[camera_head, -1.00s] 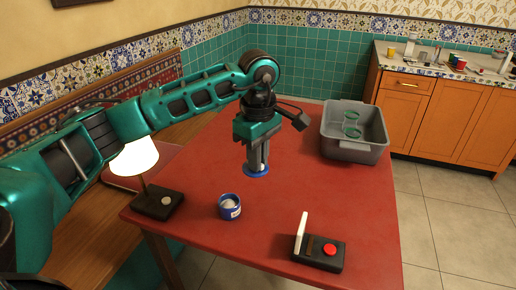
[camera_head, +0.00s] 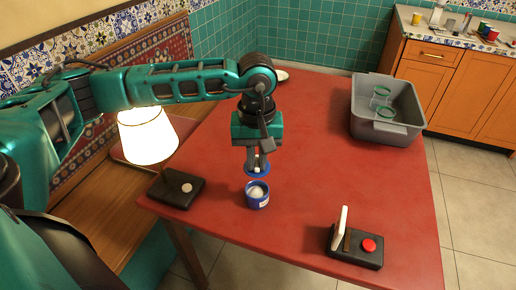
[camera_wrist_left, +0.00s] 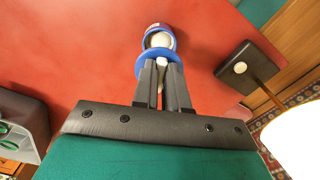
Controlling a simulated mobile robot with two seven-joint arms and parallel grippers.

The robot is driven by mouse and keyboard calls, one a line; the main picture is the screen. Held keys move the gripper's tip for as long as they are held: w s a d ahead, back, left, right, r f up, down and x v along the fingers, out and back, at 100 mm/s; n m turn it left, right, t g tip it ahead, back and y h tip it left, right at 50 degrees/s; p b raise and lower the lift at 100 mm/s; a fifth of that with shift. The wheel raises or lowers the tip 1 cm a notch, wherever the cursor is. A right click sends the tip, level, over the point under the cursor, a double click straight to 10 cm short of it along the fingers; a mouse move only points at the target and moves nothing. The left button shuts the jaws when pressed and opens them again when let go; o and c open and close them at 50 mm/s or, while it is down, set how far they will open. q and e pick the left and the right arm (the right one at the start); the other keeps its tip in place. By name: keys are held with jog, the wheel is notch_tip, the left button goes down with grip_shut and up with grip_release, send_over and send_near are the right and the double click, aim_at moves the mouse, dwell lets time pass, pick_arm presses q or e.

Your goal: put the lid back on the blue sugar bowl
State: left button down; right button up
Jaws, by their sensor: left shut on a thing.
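The blue sugar bowl (camera_head: 257,198) stands open on the red table, with white contents showing inside. It also shows in the left wrist view (camera_wrist_left: 159,31), just beyond the fingertips. My left gripper (camera_head: 257,166) points down and is shut on the blue lid (camera_head: 258,175), gripping its pale knob. The lid is a flat blue disc, held above the table, close behind and above the bowl in the head view. In the left wrist view the lid (camera_wrist_left: 141,68) partly overlaps the bowl's near edge. My right gripper is in neither view.
A lamp with a white shade (camera_head: 148,136) and black base stands at the table's left edge. A black box with a red button (camera_head: 369,245) is at front right. A grey tub (camera_head: 370,128) with green-rimmed glasses stands at back right. The table's middle right is clear.

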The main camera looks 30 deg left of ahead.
aim_at(257, 176)
pick_arm(q)
jog(key=shift+f+b, duration=0.45)
jog(key=shift+f, duration=0.3)
notch_tip(257, 176, down, 4)
jog(key=b, duration=0.3)
jog(key=shift+f, duration=0.5)
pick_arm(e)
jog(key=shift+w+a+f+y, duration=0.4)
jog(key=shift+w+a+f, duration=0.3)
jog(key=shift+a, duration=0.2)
pick_arm(q)
jog(key=shift+b, duration=0.3)
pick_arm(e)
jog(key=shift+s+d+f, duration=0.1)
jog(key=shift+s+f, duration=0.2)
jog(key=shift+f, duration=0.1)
pick_arm(q)
jog(key=shift+b, duration=0.35)
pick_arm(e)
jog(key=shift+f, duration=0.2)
